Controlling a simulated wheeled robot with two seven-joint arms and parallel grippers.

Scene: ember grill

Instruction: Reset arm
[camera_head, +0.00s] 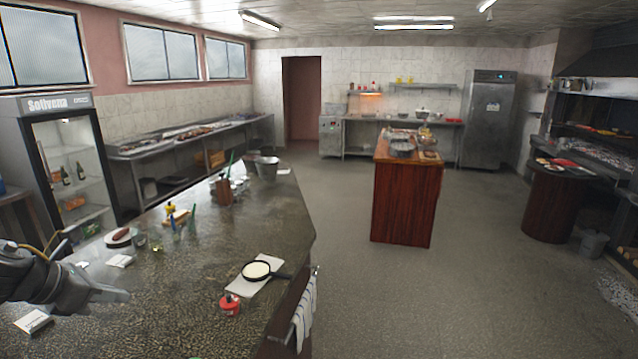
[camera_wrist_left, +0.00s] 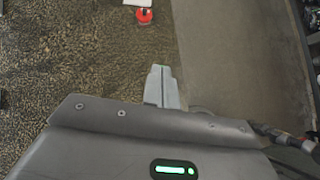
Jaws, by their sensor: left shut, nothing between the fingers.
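My left gripper (camera_head: 112,295) comes in from the left edge in the head view, above the dark stone counter (camera_head: 190,310). Its fingers are together with nothing between them. In the left wrist view the shut fingers (camera_wrist_left: 162,82) point away over the counter's edge, with the floor to their right. My right gripper is not in view.
On the counter are a pan (camera_head: 256,270) on a white board, a red canister (camera_head: 230,305), a plate with a sausage (camera_head: 122,236) and a white box (camera_head: 34,320). A striped towel (camera_head: 305,310) hangs at the counter's side. Open floor lies right, before a wooden island (camera_head: 402,205).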

